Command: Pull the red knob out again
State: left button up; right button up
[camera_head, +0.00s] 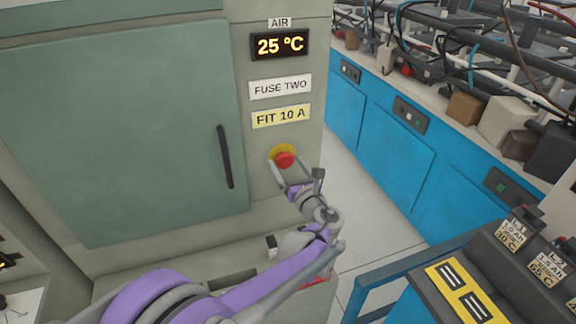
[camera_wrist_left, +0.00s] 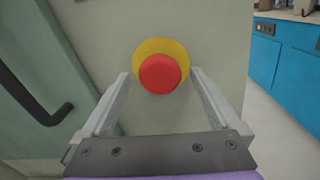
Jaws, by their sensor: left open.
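The red knob (camera_head: 284,160) sits on a yellow round plate (camera_head: 276,151) on the grey-green cabinet front, below the "FIT 10 A" label. In the left wrist view the red knob (camera_wrist_left: 160,74) is in front of the yellow plate (camera_wrist_left: 160,48). My left gripper (camera_head: 287,167) is open, with one finger on each side of the knob. In the left wrist view its fingertips (camera_wrist_left: 160,74) flank the knob, with gaps visible on both sides. I cannot tell exactly how deep the fingertips reach. My right gripper is not in view.
The cabinet door (camera_head: 120,130) with a dark handle (camera_head: 224,157) is left of the knob. Blue cabinets (camera_head: 395,150) with cables and boxes on top stand at the right. A dark console (camera_head: 500,270) with yellow labels is at the lower right. Pale floor shows between.

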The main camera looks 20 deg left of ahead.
pick_arm(q)
grip_shut()
dwell(0.3)
jog(key=shift+s, duration=0.1)
jog(key=shift+v, duration=0.85)
grip_release()
jog(key=shift+s+d, duration=0.1)
